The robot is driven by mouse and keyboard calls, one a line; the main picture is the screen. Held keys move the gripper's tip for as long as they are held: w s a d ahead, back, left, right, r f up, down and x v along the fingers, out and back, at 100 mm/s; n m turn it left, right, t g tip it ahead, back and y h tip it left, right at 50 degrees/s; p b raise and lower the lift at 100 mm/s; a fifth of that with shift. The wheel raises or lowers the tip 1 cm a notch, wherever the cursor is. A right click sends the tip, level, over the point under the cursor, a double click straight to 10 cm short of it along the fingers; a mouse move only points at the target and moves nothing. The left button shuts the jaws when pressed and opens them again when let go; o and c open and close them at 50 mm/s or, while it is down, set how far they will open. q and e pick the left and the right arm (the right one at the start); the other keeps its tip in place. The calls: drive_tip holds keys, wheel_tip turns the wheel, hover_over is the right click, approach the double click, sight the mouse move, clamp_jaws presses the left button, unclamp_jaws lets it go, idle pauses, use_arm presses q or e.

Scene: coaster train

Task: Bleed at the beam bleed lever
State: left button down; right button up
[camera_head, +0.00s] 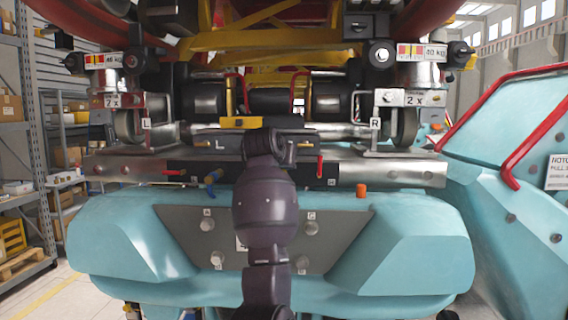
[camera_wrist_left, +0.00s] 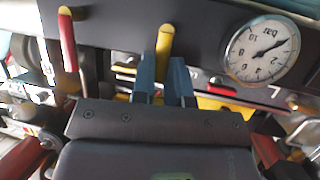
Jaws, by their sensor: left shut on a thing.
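In the left wrist view a yellow lever (camera_wrist_left: 165,42) hangs from a dark panel. My left gripper (camera_wrist_left: 163,78) has its two blue-grey fingers shut on the lower part of this lever. A red lever (camera_wrist_left: 68,42) hangs to its left, and a round white pressure gauge marked "bar" (camera_wrist_left: 262,52) sits to its right. No readable label shows which lever is the beam bleed lever. In the head view my dark left arm reaches up the middle to the beam, and hides its gripper and the yellow lever. My right gripper is not in view.
The head view shows a silver beam (camera_head: 385,172) with a red lever (camera_head: 320,166), a blue fitting (camera_head: 211,182) and an orange cap (camera_head: 361,190). Below is a turquoise car nose (camera_head: 130,235). A red rail (camera_head: 540,135) stands at right, and shelving (camera_head: 30,150) at left.

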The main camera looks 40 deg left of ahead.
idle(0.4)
use_arm(q)
drive_tip(key=c, duration=1.1)
unclamp_jaws()
drive_tip(key=b+v, duration=0.2)
drive_tip(key=v, duration=0.9)
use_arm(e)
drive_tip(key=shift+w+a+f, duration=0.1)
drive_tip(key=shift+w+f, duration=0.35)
use_arm(q)
drive_tip(key=shift+w, duration=0.1)
